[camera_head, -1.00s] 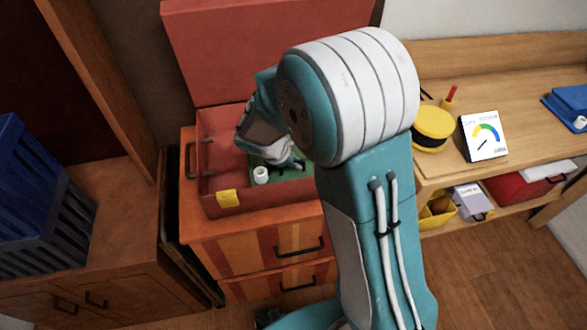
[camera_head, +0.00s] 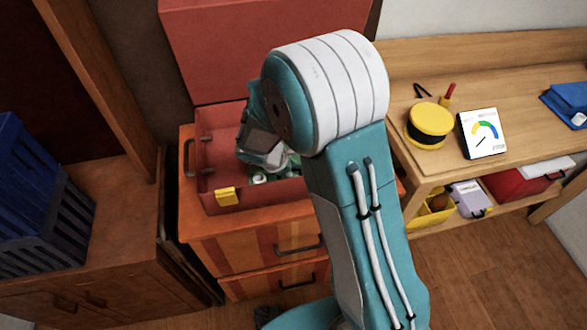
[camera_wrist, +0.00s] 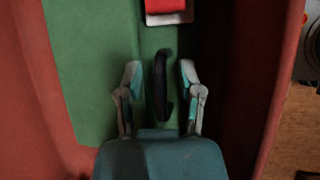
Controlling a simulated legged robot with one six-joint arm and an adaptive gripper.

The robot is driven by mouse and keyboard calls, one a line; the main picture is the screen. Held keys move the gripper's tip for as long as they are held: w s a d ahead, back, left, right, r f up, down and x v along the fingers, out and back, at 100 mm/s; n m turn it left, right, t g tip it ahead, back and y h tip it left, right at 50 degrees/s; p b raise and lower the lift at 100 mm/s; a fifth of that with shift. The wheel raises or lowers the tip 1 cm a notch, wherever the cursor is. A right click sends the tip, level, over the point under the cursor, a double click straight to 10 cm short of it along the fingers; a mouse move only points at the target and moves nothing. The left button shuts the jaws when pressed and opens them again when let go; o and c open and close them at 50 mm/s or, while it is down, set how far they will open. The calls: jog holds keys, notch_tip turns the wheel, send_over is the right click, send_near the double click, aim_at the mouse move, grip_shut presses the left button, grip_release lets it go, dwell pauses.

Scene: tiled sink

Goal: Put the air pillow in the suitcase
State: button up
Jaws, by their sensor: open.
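The red suitcase (camera_head: 283,190) is open on an orange drawer cabinet, its lid (camera_head: 225,60) raised behind it and a yellow latch on its front. Inside, a flat green thing (camera_wrist: 85,75) covers part of the floor; I cannot tell whether it is the air pillow or a lining. My gripper (camera_wrist: 160,75) is open, low inside the suitcase. Its fingers stand on either side of a dark curved handle-like piece (camera_wrist: 160,85), with a gap on each side. My arm hides the suitcase's right part in the head view.
A red block with a pale edge (camera_wrist: 166,10) shows ahead of the fingers. A wooden bench at right holds a yellow round container (camera_head: 430,125) and a gauge display (camera_head: 483,133). A blue crate (camera_head: 40,205) stands at left. The suitcase walls are close around my gripper.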

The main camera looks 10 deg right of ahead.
jog(key=v, duration=1.2)
jog(key=s+d+r+m+t+y, duration=0.1)
jog(key=s+d+r+m+y, duration=0.2)
jog(key=s+r+m, duration=0.4)
jog(key=s+d+r+m+t+y, duration=0.2)
jog(key=s+d+r+m, duration=0.4)
jog(key=s+m, duration=0.4)
jog(key=s+r+y, duration=0.1)
jog(key=s, duration=0.2)
jog(key=shift+w, duration=0.1)
